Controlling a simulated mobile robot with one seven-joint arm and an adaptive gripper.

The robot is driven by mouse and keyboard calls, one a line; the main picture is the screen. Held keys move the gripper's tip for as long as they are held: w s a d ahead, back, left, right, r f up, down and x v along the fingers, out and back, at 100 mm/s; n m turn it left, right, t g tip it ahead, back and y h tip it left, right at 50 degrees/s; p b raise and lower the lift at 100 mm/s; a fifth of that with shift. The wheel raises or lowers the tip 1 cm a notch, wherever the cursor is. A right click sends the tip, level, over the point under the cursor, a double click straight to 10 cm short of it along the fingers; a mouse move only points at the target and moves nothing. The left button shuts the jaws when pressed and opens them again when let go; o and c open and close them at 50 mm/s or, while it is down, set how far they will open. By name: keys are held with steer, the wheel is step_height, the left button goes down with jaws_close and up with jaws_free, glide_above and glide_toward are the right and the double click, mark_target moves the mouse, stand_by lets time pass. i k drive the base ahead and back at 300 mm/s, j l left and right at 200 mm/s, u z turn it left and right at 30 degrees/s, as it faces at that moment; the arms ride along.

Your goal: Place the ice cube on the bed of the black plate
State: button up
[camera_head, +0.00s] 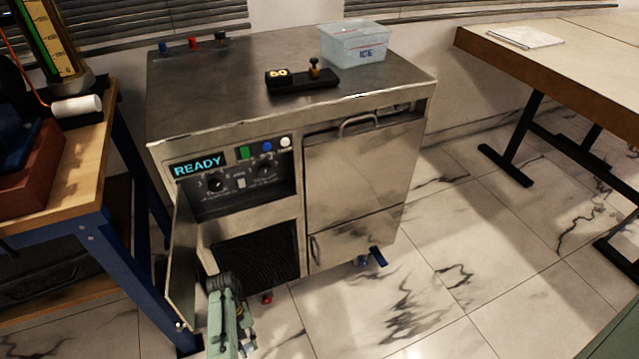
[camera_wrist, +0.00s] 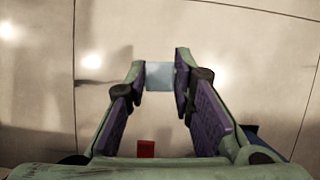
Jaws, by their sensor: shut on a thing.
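The ice cube (camera_wrist: 160,76) is a small pale blue block between my gripper's (camera_wrist: 161,80) fingertips in the wrist view. My gripper is shut on it, with pale floor behind. In the head view my gripper (camera_head: 232,330) is low at the bottom, in front of the steel machine; the cube cannot be made out there. The black plate (camera_head: 318,84) lies on the machine's top, well above and right of my gripper. It carries a yellow-marked display block at its left and a small brass-coloured knob on a post. Its surface between them looks bare.
The steel machine (camera_head: 230,105) has a READY display and an open door panel (camera_head: 185,265) beside my gripper. A clear bin (camera_head: 355,45) labelled ICE stands behind the plate. A blue-legged bench (camera_head: 90,185) is at left, a table (camera_head: 560,60) at right.

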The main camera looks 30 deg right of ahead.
mark_target(302, 78)
steer(key=k+l, duration=0.1)
steer(key=l, duration=0.95)
steer(key=k+l, duration=0.15)
steer(key=l, duration=0.4)
steer(key=k+l, duration=0.1)
steer(key=l, duration=0.4)
steer(key=u, duration=0.05)
